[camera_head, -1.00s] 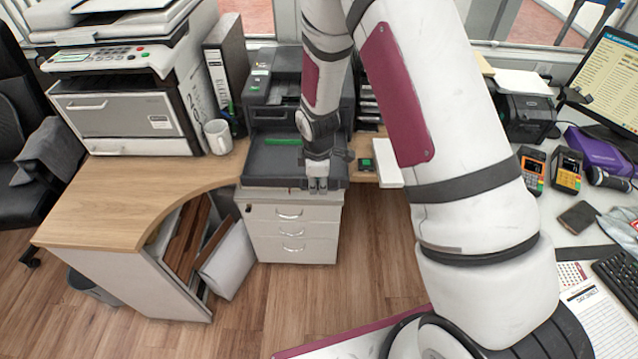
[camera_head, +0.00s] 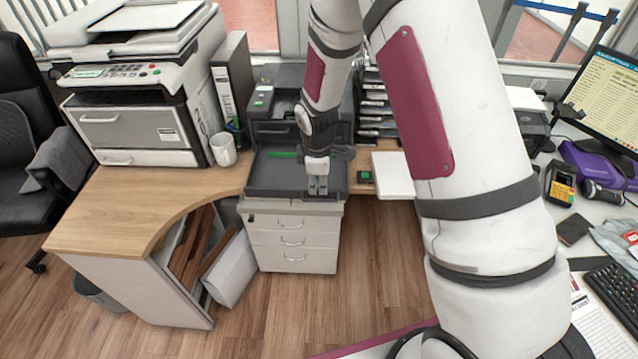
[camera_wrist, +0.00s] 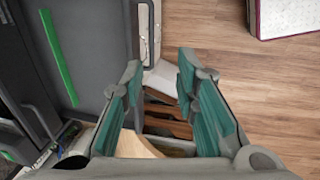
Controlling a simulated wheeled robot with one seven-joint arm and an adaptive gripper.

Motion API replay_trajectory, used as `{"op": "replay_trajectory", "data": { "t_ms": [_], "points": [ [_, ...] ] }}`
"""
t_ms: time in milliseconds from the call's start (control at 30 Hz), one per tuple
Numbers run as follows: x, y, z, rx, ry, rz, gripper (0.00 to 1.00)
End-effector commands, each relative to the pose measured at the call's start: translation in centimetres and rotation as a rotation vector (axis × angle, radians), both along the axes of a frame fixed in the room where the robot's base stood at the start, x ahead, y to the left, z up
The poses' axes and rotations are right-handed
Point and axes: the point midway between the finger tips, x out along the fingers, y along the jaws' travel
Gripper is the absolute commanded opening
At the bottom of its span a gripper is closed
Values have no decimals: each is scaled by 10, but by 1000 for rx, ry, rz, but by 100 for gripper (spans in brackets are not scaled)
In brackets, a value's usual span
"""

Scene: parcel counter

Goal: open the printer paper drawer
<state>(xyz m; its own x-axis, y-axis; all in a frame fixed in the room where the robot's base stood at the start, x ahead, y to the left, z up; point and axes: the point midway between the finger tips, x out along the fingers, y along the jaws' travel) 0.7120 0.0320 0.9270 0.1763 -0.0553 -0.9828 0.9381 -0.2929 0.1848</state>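A dark grey printer (camera_head: 275,103) stands on the wooden desk. A dark, shallow tray (camera_head: 268,180) with a green strip extends from its front, above a white drawer unit. The large white and grey copier (camera_head: 140,110) at left has a front drawer with a handle (camera_head: 99,121), which looks shut. My gripper (camera_head: 318,188) points down at the tray's front edge, right of its middle. In the wrist view my gripper (camera_wrist: 159,66) is open and empty, with the tray (camera_wrist: 95,50) at left; one finger is near the tray's edge, the other over the floor. Contact cannot be told.
The white drawer unit (camera_head: 293,238) stands below the tray. A white mug (camera_head: 222,150) and a binder (camera_head: 232,85) are left of the printer. A small green-topped device (camera_head: 365,177) and a white board (camera_head: 393,175) lie to the right. The floor (camera_head: 370,260) in front is free.

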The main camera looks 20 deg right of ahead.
Motion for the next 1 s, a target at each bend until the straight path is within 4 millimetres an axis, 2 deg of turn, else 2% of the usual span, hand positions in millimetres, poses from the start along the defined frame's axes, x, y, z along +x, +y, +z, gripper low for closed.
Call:
{"op": "replay_trajectory", "data": {
  "t_ms": [700,1000],
  "points": [
    [-9,3,46,0,0,-1,28],
    [-10,3,53,0,0,-1,28]
  ]
}}
